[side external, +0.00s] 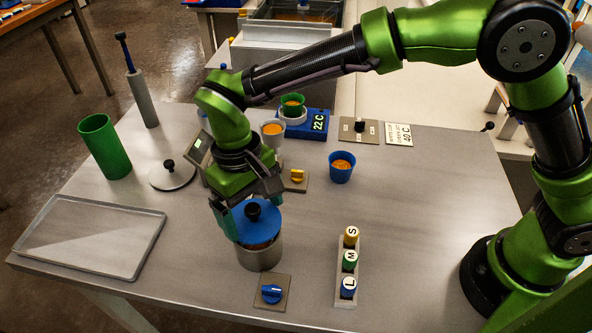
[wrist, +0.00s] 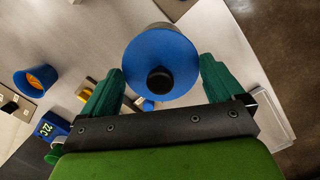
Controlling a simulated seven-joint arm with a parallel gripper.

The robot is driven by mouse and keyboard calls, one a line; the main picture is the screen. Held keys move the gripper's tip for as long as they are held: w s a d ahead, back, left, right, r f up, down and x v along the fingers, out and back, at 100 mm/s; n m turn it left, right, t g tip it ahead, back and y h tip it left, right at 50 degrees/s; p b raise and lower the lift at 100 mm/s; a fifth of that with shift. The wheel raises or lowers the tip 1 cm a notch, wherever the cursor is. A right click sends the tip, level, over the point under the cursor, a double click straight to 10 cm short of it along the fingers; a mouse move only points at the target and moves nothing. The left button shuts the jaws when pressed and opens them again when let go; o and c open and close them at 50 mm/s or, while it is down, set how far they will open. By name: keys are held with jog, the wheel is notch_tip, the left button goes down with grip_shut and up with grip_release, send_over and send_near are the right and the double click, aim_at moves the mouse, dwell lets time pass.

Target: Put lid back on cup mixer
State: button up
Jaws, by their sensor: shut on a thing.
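A blue lid (side external: 246,228) with a black knob (side external: 254,210) is between the two green fingers of my gripper (side external: 247,206), which is shut on it. In the wrist view the blue lid (wrist: 158,48) fills the gap between the fingertips of my gripper (wrist: 163,68), its knob facing the camera. In the side view the lid looks tilted, at the top of a grey metal cylinder (side external: 260,257), the mixer cup. Part of the cup's brown upper edge shows below the lid. Whether lid and cup touch is unclear; the lid hides the cup in the wrist view.
A switch with a blue knob (side external: 271,293) lies in front of the cup. A grey disc lid (side external: 172,182), green cylinder (side external: 104,148) and tray (side external: 90,237) are left.

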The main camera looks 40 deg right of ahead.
jog(key=shift+f, duration=0.6)
jog(key=o, duration=0.7)
notch_tip(320, 180, up, 13)
jog(key=w, duration=0.2)
jog(key=d+r+m+t+y, duration=0.15)
jog(key=d+r, duration=0.35)
jog(key=d, duration=0.6)
jog(key=s+d+f+m+t, duration=0.1)
jog(key=s+d+m+t, duration=0.1)
jog(key=s+d, duration=0.4)
jog(key=s+d+f+m+t, duration=0.2)
jog(key=s+d+t, duration=0.3)
jog(key=d, duration=0.7)
jog(key=shift+s+d+f+m+y, duration=0.15)
jog(key=shift+s+m+y, duration=0.2)
jog(key=shift+s, duration=0.3)
